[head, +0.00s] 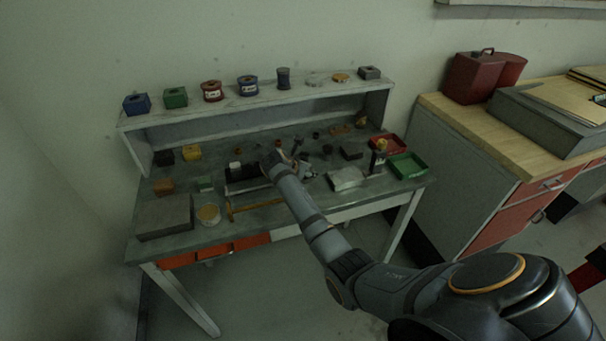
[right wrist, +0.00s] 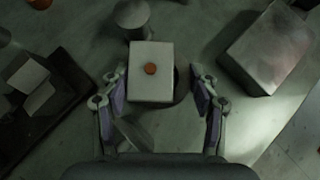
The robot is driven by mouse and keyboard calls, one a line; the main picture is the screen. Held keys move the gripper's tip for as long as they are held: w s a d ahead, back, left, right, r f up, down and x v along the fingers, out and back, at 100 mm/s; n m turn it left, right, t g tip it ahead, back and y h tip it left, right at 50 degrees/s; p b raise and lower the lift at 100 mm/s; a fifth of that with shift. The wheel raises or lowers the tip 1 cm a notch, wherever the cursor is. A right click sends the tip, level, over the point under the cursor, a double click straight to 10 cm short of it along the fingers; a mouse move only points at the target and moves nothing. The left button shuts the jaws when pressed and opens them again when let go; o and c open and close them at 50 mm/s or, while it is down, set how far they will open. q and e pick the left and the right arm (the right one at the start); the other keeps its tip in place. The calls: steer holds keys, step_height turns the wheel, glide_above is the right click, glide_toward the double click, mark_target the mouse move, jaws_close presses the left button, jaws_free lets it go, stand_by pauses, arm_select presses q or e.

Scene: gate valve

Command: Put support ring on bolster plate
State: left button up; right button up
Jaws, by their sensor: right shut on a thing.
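My right gripper (right wrist: 159,88) has its two fingers on either side of a dark round piece (right wrist: 182,86), which I take to be the support ring. Most of it is hidden under a pale upright block (right wrist: 150,59) with an orange-red round spot on top, which stands between the fingers and nearer the camera. In the head view my right gripper (head: 272,162) is over the middle of the workbench, and my arm hides much of that spot. I cannot make out the bolster plate for certain. My left gripper is not in view.
In the right wrist view a black tray (right wrist: 62,112) with pale blocks lies left, a metal box (right wrist: 266,48) right, and a grey cylinder (right wrist: 131,17) just beyond the block. The workbench (head: 290,213) holds many small parts, with a raised shelf (head: 226,113) behind.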

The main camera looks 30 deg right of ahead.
steer(key=o, duration=1.6)
steer(key=shift+c, duration=0.2)
